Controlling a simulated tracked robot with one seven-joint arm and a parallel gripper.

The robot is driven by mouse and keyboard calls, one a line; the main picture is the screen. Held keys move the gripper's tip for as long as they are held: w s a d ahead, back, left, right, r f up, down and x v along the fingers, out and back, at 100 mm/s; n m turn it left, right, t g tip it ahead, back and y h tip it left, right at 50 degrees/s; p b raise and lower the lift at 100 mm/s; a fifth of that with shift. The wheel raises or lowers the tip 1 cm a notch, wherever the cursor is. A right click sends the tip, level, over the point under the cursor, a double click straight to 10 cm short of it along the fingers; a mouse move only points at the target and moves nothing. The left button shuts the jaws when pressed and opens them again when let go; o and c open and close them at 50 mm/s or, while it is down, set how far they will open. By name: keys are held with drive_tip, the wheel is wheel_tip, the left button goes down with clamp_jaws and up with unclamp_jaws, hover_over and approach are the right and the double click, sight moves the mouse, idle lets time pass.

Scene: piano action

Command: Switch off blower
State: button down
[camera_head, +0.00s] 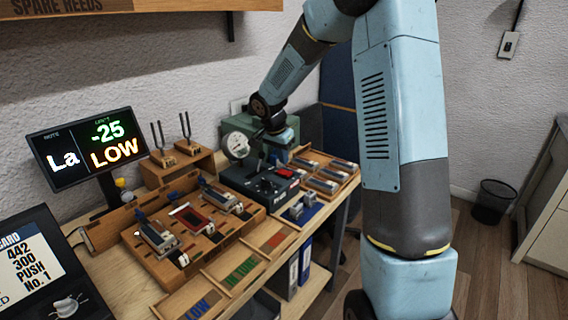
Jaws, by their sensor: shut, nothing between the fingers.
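The blower appears to be the dark green-grey unit (258,184) on the bench, with a round white dial gauge (237,146) above its left side. A small red part (284,172) shows on its top right; I cannot tell whether it is the switch or how it is set. A green housing (287,131) stands behind. My gripper (277,163) points down just above the unit's top, close to the red part. It is shut with nothing in it. Its fingertips are small and dark here, so I cannot tell if they touch.
A wooden jig (150,262) with several metal reed parts stands to the left. Colored trays (240,275) line the front edge, and a parts tray (345,166) lies to the right. A display (82,148) reads La, -25, LOW. Tuning forks (186,130) stand behind.

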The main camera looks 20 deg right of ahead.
drive_tip(key=w+a+v, duration=0.1)
drive_tip(key=v, duration=1)
drive_tip(key=shift+w, duration=0.35)
drive_tip(key=s+d+r+n+t, duration=0.1)
drive_tip(key=s+r+n, duration=0.3)
drive_tip(key=s, duration=0.5)
drive_tip(key=s+d+r+n+t, duration=0.1)
drive_tip(key=s+d+r, duration=0.1)
drive_tip(key=s+r, duration=0.5)
drive_tip(key=s+f+n+t+y, duration=0.1)
drive_tip(key=s+n, duration=0.1)
drive_tip(key=s, duration=0.8)
drive_tip(key=s+d+f+n+y, duration=0.1)
drive_tip(key=s+n, duration=0.2)
drive_tip(key=s, duration=0.7)
drive_tip(key=shift+d+f+n+t+y, duration=0.2)
drive_tip(key=shift+f+n+t+y, duration=0.1)
drive_tip(key=shift+f+t+y, duration=0.1)
